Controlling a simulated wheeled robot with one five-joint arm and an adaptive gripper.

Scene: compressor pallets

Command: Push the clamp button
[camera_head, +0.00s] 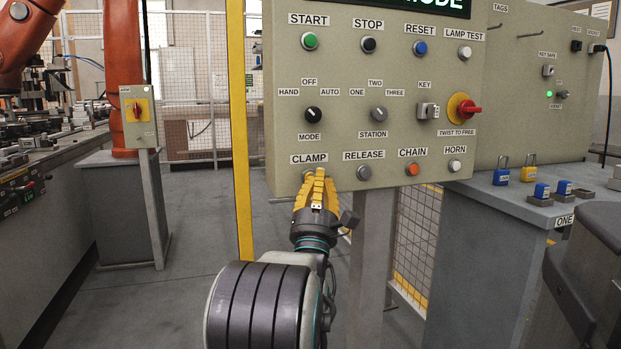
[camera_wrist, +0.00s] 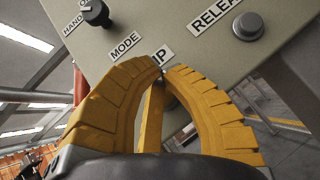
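The grey-green control panel (camera_head: 345,140) carries a CLAMP label (camera_head: 309,159) at its lower left. The clamp button beneath that label is mostly hidden behind my yellow gripper (camera_head: 319,174). My gripper points up at the panel's lower edge, with its fingertips at the button's place.
To the right of my gripper sit the grey RELEASE button (camera_head: 364,173), the orange CHAIN button (camera_head: 412,169) and the white HORN button (camera_head: 454,165). The black MODE knob (camera_head: 313,114) is above. A yellow post (camera_head: 239,130) stands left of the panel.

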